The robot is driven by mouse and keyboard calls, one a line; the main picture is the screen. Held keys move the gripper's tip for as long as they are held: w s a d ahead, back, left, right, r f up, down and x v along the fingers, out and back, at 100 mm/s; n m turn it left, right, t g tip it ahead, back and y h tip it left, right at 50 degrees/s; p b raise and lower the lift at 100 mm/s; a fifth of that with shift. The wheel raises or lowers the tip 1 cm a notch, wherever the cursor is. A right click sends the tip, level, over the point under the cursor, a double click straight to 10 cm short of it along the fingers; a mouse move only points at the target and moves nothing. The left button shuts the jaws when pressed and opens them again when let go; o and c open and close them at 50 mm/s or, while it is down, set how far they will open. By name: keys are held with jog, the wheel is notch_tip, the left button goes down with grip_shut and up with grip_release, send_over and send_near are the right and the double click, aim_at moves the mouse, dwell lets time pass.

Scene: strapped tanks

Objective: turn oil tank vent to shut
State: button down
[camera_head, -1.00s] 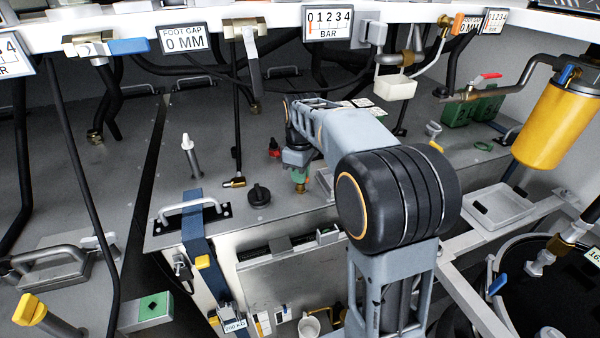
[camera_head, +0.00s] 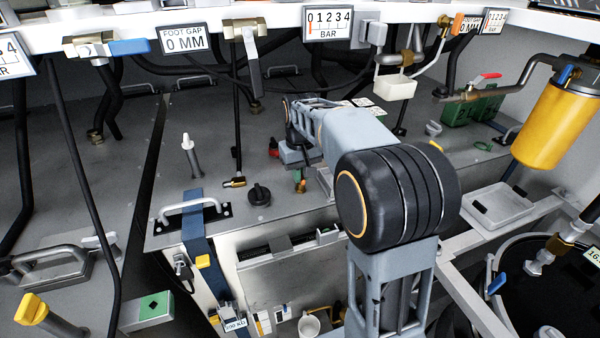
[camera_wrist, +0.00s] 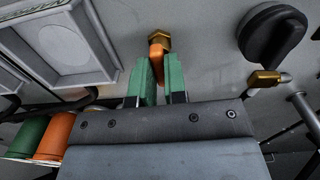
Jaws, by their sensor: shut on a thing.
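In the wrist view, a small vent with an orange handle (camera_wrist: 157,51) sits on a brass hex fitting (camera_wrist: 160,35) on the grey tank top. No label on it is readable. My gripper (camera_wrist: 158,66) has green finger pads on either side of the orange handle and is shut on it.
A black round knob (camera_head: 259,194) stands left of my gripper, with a brass-ended fitting (camera_head: 235,182) beyond it. A red-topped fitting (camera_head: 274,147) is close behind my wrist. A metal handle (camera_head: 190,207) and blue strap (camera_head: 196,240) lie farther left.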

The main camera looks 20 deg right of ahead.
jog(key=shift+m, duration=0.4)
jog(key=c, duration=1.2)
grip_release()
jog(key=shift+o, duration=0.2)
jog(key=shift+r, duration=0.1)
notch_tip(320, 180, up, 7)
jog(key=shift+f+b, duration=0.1)
jog(key=shift+b, duration=0.3)
jog(key=shift+r, duration=0.3)
jog(key=shift+s, duration=0.25)
jog(key=s+a+f+t, duration=0.1)
jog(key=s+f, duration=0.3)
jog(key=s, duration=0.5)
jog(key=s+a+f+t+b, duration=0.1)
jog(key=s+f+t, duration=0.2)
jog(key=s, duration=0.6)
notch_tip(320, 180, down, 2)
jog(key=shift+a+f+t, duration=0.2)
jog(key=shift+a+t, duration=0.1)
jog(key=shift+t, duration=0.1)
